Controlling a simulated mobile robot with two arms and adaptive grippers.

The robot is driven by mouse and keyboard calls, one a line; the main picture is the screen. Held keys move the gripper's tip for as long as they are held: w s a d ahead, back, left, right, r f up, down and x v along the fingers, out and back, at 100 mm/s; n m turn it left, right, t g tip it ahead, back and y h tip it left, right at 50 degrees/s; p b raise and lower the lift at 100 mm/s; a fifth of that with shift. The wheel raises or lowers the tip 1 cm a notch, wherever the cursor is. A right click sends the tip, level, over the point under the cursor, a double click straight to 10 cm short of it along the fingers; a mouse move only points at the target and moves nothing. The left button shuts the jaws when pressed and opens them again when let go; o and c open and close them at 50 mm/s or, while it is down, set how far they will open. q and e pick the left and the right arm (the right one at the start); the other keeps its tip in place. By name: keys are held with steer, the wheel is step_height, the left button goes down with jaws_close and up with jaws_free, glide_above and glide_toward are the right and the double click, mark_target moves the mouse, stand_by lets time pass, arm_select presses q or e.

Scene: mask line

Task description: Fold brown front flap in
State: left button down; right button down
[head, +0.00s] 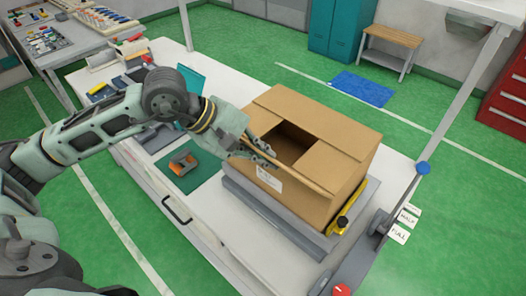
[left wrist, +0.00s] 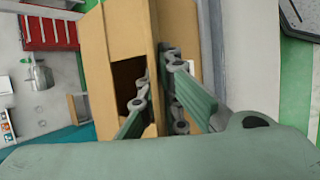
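The brown box (head: 323,191) sits on a grey platform on the table. Its top is partly open, with a dark gap between the flaps. The front flap (head: 298,182) lies along the front upper edge, above a white label; it also shows in the left wrist view (left wrist: 157,28). My left gripper (head: 265,151) is at this edge, near its left end. In the left wrist view its fingers (left wrist: 158,85) are apart, one on each side of the flap. Contact is unclear. My right gripper is not in view.
An orange-and-grey tool (head: 183,162) lies on a dark green mat left of the box. Tools and bins crowd the far left of the table. A yellow tape dispenser (head: 342,224) is at the box's right front corner. A post with a blue knob (head: 423,168) stands at right.

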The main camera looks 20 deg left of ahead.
arm_select(q)
steer(key=shift+r, duration=0.15)
steer(key=shift+w+d+r+g+p, duration=0.1)
steer(key=shift+w+r+g+p, duration=0.25)
steer(key=shift+p, duration=0.3)
steer(key=shift+w+d+r+n+g+y+p, duration=0.2)
steer(key=shift+w+g+y+p, duration=0.1)
steer(key=shift+g+p, duration=0.15)
steer(key=shift+w+d+r+n+g+y+p, duration=0.1)
steer(key=shift+w+n+g+y+p, duration=0.15)
steer(key=shift+g, duration=0.25)
steer(key=shift+w+d+g+y+p, duration=0.1)
steer(key=shift+w+g+y+p, duration=0.2)
steer(key=shift+g, duration=0.3)
steer(key=shift+w+d+n+g+y, duration=0.15)
steer(key=shift+w+n+g+y, duration=0.2)
steer(key=shift+w+g, duration=0.55)
steer(key=shift+s+g, duration=0.25)
steer(key=shift+g, duration=0.05)
steer(key=c, duration=2)
jaws_free()
steer(key=v, duration=1.2)
